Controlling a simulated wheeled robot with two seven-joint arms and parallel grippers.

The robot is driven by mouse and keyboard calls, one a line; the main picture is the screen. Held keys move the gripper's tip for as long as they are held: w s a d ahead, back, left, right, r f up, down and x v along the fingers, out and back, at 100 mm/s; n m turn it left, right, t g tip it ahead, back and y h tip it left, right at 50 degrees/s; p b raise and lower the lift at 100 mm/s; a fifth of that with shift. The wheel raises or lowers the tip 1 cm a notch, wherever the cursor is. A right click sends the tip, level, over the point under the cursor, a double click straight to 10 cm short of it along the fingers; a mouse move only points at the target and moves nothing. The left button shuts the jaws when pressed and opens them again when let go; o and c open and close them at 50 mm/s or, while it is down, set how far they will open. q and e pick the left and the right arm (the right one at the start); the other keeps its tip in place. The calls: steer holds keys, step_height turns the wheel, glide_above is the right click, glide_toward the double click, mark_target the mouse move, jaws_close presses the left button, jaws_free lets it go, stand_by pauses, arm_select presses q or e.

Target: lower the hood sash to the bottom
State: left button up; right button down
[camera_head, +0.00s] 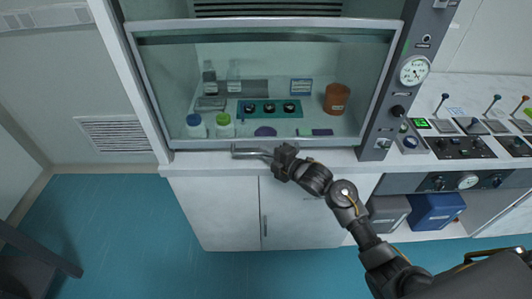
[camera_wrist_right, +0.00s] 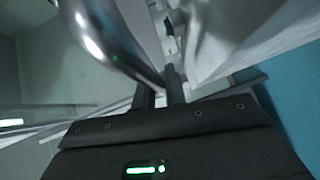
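The hood sash (camera_head: 250,143) is a framed glass pane in the head view. Its lower rail lies close to the sill at the front of the hood, and I cannot tell whether they touch. A grey metal sash handle (camera_head: 247,153) projects from the lower rail. My right gripper (camera_head: 281,161) is at the handle's right part. In the right wrist view the shiny curved handle (camera_wrist_right: 115,42) runs down to the two narrow-set fingers (camera_wrist_right: 160,92), which appear closed on it; the contact is partly hidden. My left gripper is not in view.
Behind the glass are bottles (camera_head: 223,125), an orange-brown container (camera_head: 337,98) and a teal rack (camera_head: 270,109). White cabinet doors (camera_head: 235,215) are below. A control bench (camera_head: 465,147) stands at right, with a blue bin (camera_head: 436,211) beneath. The floor at left is mostly clear.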

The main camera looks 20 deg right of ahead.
steer(key=shift+f, duration=0.1)
step_height(320, 180, down, 3)
steer(key=shift+r+b, duration=0.15)
steer(key=shift+b, duration=1.05)
steer(key=shift+r, duration=0.1)
steer(key=c, duration=1.5)
jaws_free()
steer(key=shift+r, duration=0.1)
steer(key=shift+o, duration=0.2)
steer(key=b+v, duration=0.1)
steer(key=v, duration=1)
steer(key=shift+b, duration=0.3)
